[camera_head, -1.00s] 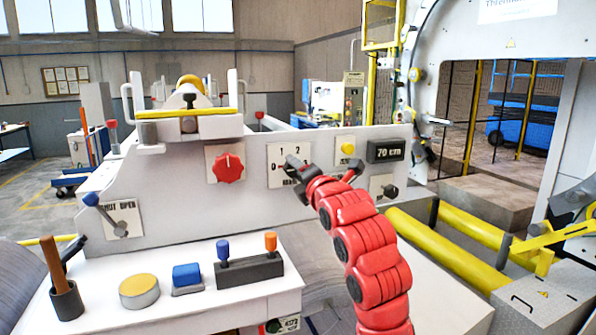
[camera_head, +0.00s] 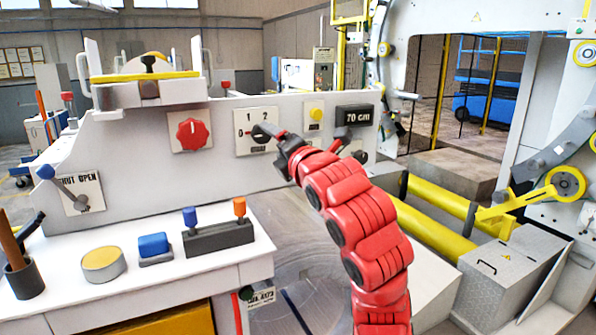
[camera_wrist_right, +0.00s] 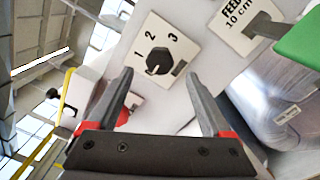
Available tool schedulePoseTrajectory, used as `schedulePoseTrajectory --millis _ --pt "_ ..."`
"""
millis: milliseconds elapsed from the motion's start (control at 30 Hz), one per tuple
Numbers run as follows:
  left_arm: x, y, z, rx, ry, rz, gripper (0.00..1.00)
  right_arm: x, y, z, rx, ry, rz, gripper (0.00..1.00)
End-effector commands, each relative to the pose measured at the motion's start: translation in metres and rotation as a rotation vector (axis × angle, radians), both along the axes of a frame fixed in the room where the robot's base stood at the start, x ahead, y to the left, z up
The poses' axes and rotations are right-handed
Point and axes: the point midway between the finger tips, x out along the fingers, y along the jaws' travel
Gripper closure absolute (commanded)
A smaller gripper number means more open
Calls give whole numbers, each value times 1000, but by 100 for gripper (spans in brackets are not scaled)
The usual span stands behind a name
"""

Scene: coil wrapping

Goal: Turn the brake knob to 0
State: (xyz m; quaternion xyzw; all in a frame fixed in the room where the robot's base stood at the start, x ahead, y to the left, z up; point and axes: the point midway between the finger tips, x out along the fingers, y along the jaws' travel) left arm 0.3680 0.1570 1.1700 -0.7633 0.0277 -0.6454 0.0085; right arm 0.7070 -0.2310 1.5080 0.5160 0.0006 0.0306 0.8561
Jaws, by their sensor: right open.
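The brake knob is a black round knob (camera_wrist_right: 158,60) on a white plate marked 1, 2 and 3 in the right wrist view. In the head view its plate (camera_head: 248,147) shows 0, 1 and 2, and my right gripper partly covers it. I cannot read the knob's setting with certainty. My right gripper (camera_wrist_right: 160,78) is open and empty. Its fingertips point toward the knob, one to each side of it in the wrist view, with no visible contact. My left gripper is not in view.
A red knob (camera_head: 193,135) is left of the brake plate. A yellow button (camera_head: 316,113), a 70 cm display (camera_head: 357,117) and a feed lever (camera_wrist_right: 265,30) are to its right. A white table (camera_head: 130,280) with buttons and small levers stands in front at left.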

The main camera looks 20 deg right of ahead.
Motion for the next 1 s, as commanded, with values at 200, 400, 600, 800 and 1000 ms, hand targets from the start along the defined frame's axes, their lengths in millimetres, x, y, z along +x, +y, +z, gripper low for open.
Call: schedulePoseTrajectory --millis 200,400,600,800,1000 --pt "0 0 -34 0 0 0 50 -60 -5 -8 -5 -4 -5 16" --pt "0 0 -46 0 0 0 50 -96 -7 -5 0 -3 -2 16" --pt "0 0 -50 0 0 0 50 -111 -7 -5 1 2 -2 16" --pt "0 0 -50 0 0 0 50 -112 -6 -4 1 2 -1 16" --pt "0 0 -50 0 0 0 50 -112 -6 -4 1 3 -1 16"
